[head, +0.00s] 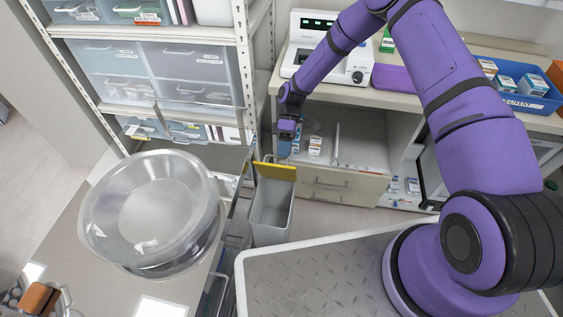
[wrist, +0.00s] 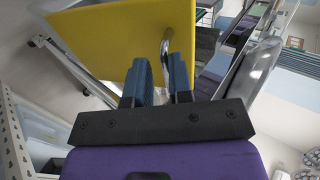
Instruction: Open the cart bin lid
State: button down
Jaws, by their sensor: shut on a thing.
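The cart bin (head: 269,222) is a grey, narrow box hanging at the side of the cart, in the middle of the head view. Its yellow lid (head: 274,172) stands raised at the far edge, and the inside of the bin shows below it. In the wrist view the yellow lid (wrist: 115,45) fills the upper left, with a bent metal handle (wrist: 165,47) on it. My gripper (wrist: 160,72) has its blue fingers on either side of this handle, shut on it. In the head view my gripper (head: 284,148) is just beyond the lid.
A counter (head: 350,96) with a white device (head: 325,50) and open shelf is beyond my gripper. A metal-topped surface (head: 320,275) lies in front.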

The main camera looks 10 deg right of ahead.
jog(key=w+d+f, duration=0.1)
jog(key=w+d, duration=0.1)
jog(key=w, duration=0.3)
jog(key=shift+w+d+f, duration=0.15)
jog(key=shift+d+f, duration=0.05)
jog(key=shift+f, duration=0.05)
dwell(0.3)
jog(key=c, duration=1)
grip_release()
jog(key=shift+a+f, duration=0.1)
jog(key=shift+c, duration=0.3)
jog(key=shift+w+r, duration=0.3)
jog(key=shift+w, duration=0.15)
jog(key=shift+c, duration=0.8)
jog(key=v, duration=0.7)
jog(key=shift+s, duration=0.15)
